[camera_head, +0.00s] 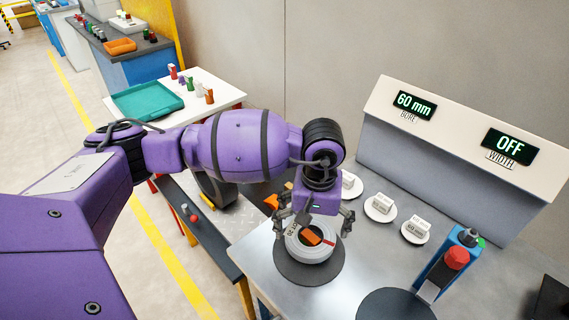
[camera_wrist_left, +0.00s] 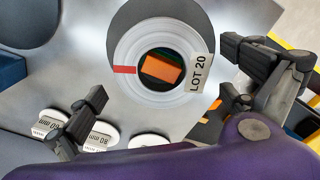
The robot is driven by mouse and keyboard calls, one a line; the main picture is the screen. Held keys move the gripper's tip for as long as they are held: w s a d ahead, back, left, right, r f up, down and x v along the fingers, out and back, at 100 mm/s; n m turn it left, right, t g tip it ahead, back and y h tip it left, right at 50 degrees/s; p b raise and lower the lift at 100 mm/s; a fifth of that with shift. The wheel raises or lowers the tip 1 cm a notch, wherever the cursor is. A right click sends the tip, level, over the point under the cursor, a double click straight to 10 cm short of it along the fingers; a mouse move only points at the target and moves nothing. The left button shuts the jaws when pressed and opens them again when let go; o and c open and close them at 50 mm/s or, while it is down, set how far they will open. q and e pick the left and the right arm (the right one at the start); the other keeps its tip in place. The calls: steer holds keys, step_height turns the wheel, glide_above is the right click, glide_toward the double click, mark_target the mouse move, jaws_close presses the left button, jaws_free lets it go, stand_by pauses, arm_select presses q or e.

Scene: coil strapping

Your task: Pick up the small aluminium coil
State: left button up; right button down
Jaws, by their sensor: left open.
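The small aluminium coil (camera_head: 318,256) is a pale grey ring with a "LOT 20" label and a red mark. It lies flat on a dark round pad (camera_head: 295,277) on the metal bench. In the left wrist view the coil (camera_wrist_left: 127,52) shows from above, with something orange in its bore. My left gripper (camera_head: 312,229) is over the coil, pointing down. Its open fingers spread to either side of the ring; I cannot tell whether they touch it. The left wrist view also shows both fingers of the left gripper (camera_wrist_left: 166,88). My right gripper is not in view.
White discs with labelled blocks (camera_head: 381,206) line the bench behind the coil. A display panel (camera_head: 460,125) reads "60 mm" bore and "OFF" width. A blue device with a red button (camera_head: 456,258) and another dark pad (camera_head: 395,306) are to the right.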

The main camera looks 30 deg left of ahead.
arm_select(q)
steer(key=shift+f, duration=1.1)
steer(key=c, duration=1.4)
steer(key=shift+r, duration=0.15)
steer(key=shift+c, duration=0.9)
steer(key=shift+w, duration=0.1)
